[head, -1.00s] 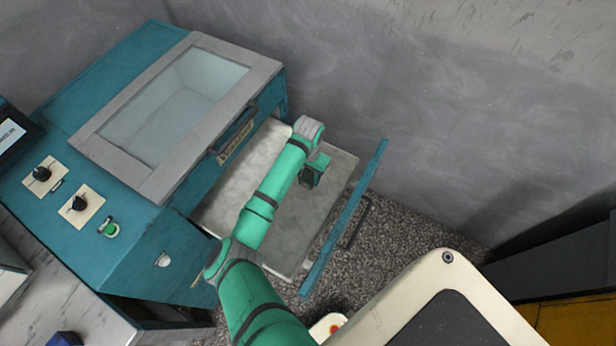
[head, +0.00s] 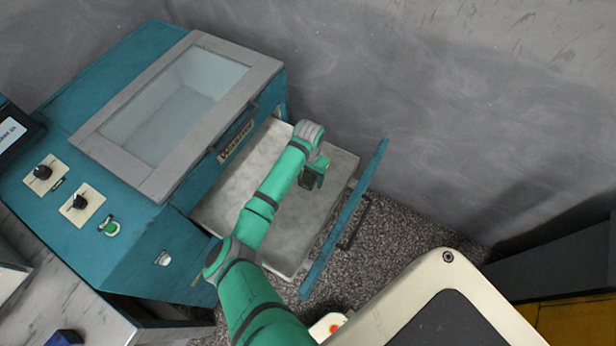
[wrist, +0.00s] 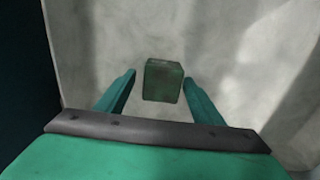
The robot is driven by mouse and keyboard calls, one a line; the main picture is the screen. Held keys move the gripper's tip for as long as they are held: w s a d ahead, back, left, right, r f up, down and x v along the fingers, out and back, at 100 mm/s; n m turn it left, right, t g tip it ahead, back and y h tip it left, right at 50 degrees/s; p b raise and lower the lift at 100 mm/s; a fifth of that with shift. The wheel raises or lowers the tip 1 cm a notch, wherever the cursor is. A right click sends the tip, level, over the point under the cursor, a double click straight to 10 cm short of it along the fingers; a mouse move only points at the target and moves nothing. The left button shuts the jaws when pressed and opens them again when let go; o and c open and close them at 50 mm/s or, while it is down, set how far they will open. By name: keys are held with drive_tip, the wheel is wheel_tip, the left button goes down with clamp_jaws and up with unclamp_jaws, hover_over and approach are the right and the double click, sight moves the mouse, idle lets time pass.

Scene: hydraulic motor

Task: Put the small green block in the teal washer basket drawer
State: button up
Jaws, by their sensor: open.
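The teal washer (head: 150,245) has its basket drawer (head: 245,180) pulled out, with a pale, flat inside. My gripper (head: 311,180) is over the inside of the drawer, pointing down. In the wrist view my gripper (wrist: 159,80) is open, one finger on each side of the small green block (wrist: 163,80). Gaps show between the block and both fingers. The block is inside the drawer's outline, against the pale floor; I cannot tell whether it rests fully on it. In the head view the block is hard to separate from the gripper.
The drawer's teal front panel (head: 345,220) with its handle (head: 355,225) stands out to the right. A grey wall (head: 450,120) is behind. A blue object (head: 65,338) lies on the counter at lower left. A cream-edged body with a dark top fills the lower right.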

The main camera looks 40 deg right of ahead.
sight(309, 177)
wheel_tip(309, 177, up, 12)
idle(0.5)
drive_tip(key=shift+w+r, duration=0.1)
drive_tip(key=shift+w, duration=0.05)
